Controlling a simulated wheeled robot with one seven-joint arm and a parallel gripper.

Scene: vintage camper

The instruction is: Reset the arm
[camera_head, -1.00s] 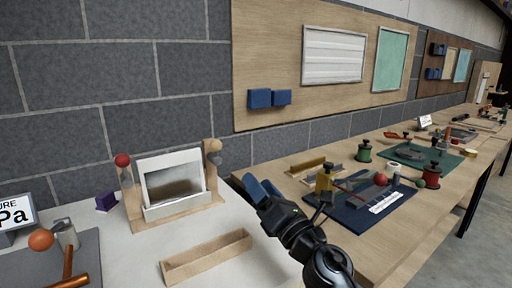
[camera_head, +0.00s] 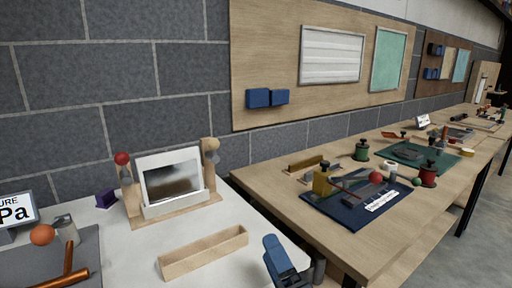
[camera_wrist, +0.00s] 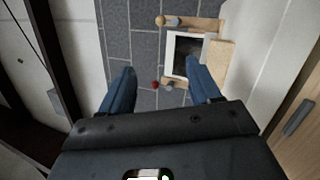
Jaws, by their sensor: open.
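My gripper (camera_head: 272,243) shows at the bottom middle of the head view, low by the right edge of the white table. In the wrist view my gripper (camera_wrist: 158,84) has its two blue fingers spread apart with nothing between them. Past the fingers, the wrist view shows the wooden stand with a framed panel (camera_wrist: 189,52) and a small red ball (camera_wrist: 155,85). The same framed stand (camera_head: 171,181) stands at the back of the white table in the head view, apart from my gripper.
An empty wooden tray (camera_head: 203,253) lies on the white table (camera_head: 128,248), left of my gripper. An orange ball (camera_head: 42,234) and a copper-coloured rod (camera_head: 67,272) are at the left. The wooden workbench (camera_head: 290,206) at right holds a blue mat (camera_head: 345,212), spools and tools.

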